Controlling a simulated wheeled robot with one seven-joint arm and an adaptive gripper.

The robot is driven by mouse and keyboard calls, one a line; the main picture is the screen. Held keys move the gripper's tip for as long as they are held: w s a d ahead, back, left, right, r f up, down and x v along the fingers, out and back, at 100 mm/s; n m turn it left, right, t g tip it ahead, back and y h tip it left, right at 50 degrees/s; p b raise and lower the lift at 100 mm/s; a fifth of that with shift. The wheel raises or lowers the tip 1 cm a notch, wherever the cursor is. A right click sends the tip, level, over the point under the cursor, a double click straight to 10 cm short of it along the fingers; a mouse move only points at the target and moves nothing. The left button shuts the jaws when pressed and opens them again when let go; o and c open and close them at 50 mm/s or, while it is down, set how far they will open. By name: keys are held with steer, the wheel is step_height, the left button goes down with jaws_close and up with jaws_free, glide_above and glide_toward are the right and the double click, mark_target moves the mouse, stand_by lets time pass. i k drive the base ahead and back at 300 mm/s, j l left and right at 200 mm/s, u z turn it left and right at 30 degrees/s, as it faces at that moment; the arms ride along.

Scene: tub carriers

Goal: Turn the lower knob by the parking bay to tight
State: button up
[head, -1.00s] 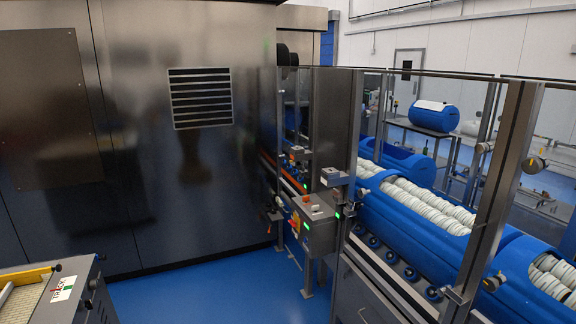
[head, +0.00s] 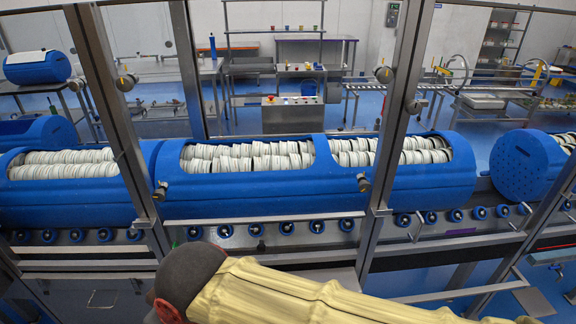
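Several round knobs sit on the metal posts of the glazed guard. One knob with a pale mark (head: 126,82) is on the left post, and a lower, small dark fitting (head: 160,190) is near that post. On the right post are an upper knob (head: 384,74) and another knob (head: 415,106) slightly below it. A dark fitting (head: 363,182) is lower on the same post. I cannot tell which is the lower knob by the parking bay, nor read any tight mark. My gripper is not in view.
Behind the guard, blue tubs (head: 240,195) with stacked white discs lie on a roller conveyor (head: 285,228). A yellow-sleeved form with a grey end (head: 330,300) fills the bottom foreground. Benches (head: 300,105) and blue floor lie beyond.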

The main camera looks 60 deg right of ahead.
mark_target(365, 186)
steer(key=z, duration=1.85)
